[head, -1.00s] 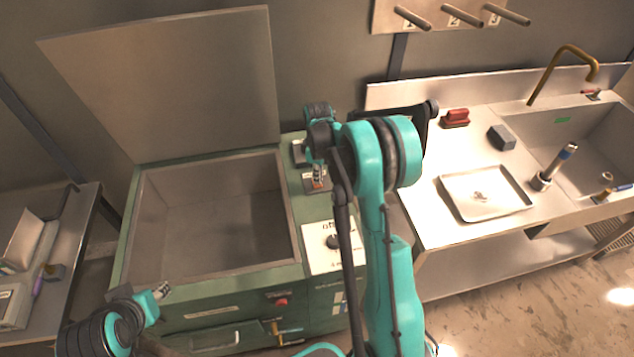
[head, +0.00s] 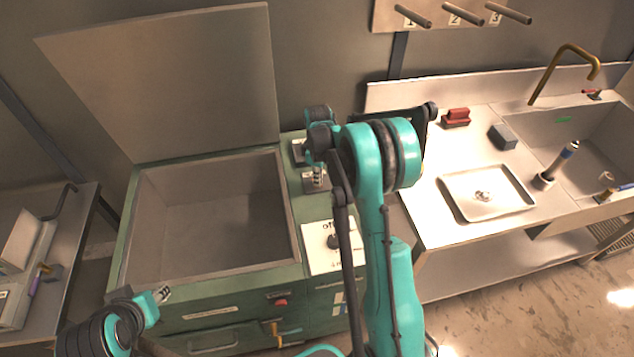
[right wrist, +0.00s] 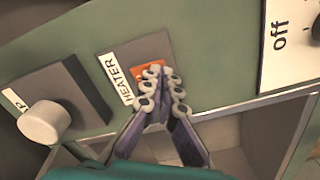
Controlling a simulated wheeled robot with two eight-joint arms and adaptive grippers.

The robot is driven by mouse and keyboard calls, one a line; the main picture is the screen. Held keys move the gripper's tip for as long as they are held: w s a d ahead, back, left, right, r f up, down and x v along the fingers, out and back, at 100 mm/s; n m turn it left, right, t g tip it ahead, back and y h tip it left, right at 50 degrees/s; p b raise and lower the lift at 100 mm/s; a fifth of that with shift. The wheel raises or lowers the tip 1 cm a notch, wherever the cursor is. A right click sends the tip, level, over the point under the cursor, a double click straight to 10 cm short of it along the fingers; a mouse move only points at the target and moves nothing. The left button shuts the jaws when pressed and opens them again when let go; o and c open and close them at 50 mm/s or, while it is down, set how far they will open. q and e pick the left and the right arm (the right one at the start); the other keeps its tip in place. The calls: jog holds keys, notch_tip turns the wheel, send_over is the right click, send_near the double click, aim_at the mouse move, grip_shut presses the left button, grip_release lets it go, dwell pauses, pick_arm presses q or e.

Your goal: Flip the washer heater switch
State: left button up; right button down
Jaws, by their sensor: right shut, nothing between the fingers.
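The green washer (head: 126,235) stands at the left centre of the head view, its lid (head: 170,85) raised over an empty basin. The heater switch is an orange rocker (right wrist: 148,70) on a dark plate labelled HEATER in the right wrist view. My right gripper (right wrist: 163,84) is shut and empty, its fingertips over the switch's lower right part. I cannot tell whether they press on it. In the head view my right gripper (head: 318,178) covers the switch. My left gripper (head: 162,294) is at the lower left, near the washer's front; its fingers are too small to judge.
A grey block with a round pale knob (right wrist: 45,122) sits left of the switch in the right wrist view. A white panel marked "off" (right wrist: 287,50) is at its right. A steel table with a tray (head: 470,210) and sink stands at the right of the head view.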

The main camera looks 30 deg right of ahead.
jog(key=shift+f, duration=0.3)
jog(key=shift+r, duration=0.1)
jog(key=shift+r+p, duration=1.9)
jog(key=shift+r, duration=1.6)
